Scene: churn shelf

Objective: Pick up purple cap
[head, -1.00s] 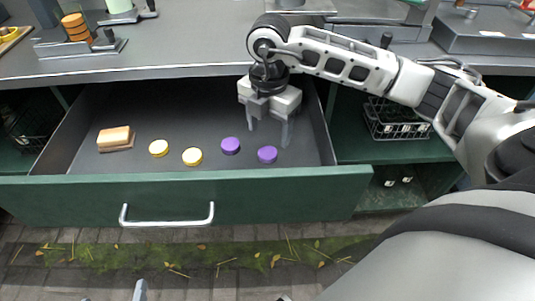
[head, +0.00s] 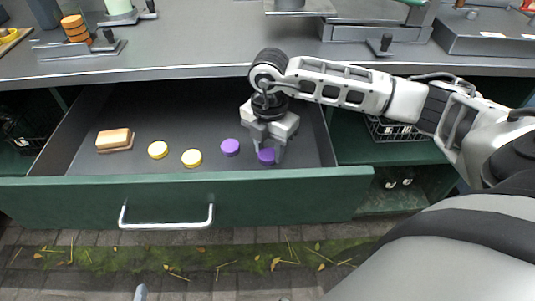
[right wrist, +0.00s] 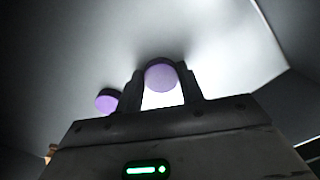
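Two purple caps lie on the drawer floor. The right purple cap (head: 267,157) is partly hidden by my right gripper (head: 268,153), which is lowered over it. In the right wrist view this cap (right wrist: 161,76) shows between the two fingertips (right wrist: 160,86); the fingers look open, with no clear grip on it. The other purple cap (head: 230,147) lies to the left, clear of the fingers, and also shows in the right wrist view (right wrist: 107,101). A small grey piece at the bottom edge of the head view may be part of my left gripper (head: 140,292); its state is unclear.
The drawer's right wall (head: 324,130) is close to my right gripper. The counter (head: 190,40) overhangs the drawer's back.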

